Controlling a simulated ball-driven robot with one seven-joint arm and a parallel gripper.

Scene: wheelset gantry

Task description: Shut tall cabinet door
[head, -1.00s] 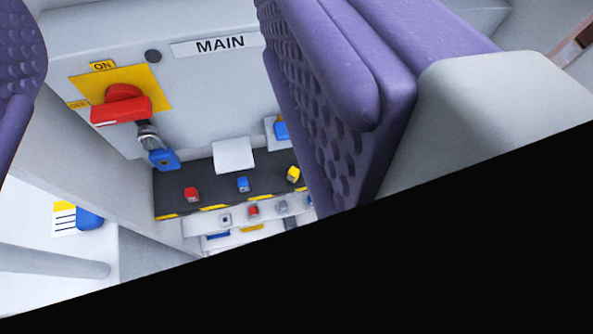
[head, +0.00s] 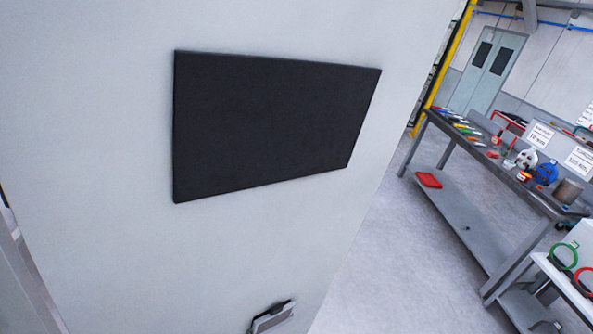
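A large pale grey upright panel (head: 110,250) fills the left and middle of the head view. It carries a dark rectangular plate or window (head: 270,122). A small grey fitting with a dark edge (head: 272,317) sits low on the panel, partly cut off by the bottom of the picture. I cannot tell whether this panel is the tall cabinet's door or another side of it, nor whether a door stands open. My gripper is not in view.
A long steel workbench (head: 500,180) with several coloured tools and parts stands at the right, with a red tray (head: 428,180) on its lower shelf. Clear grey floor (head: 385,250) lies between panel and bench. A yellow post (head: 445,60) and grey double doors (head: 490,70) are behind.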

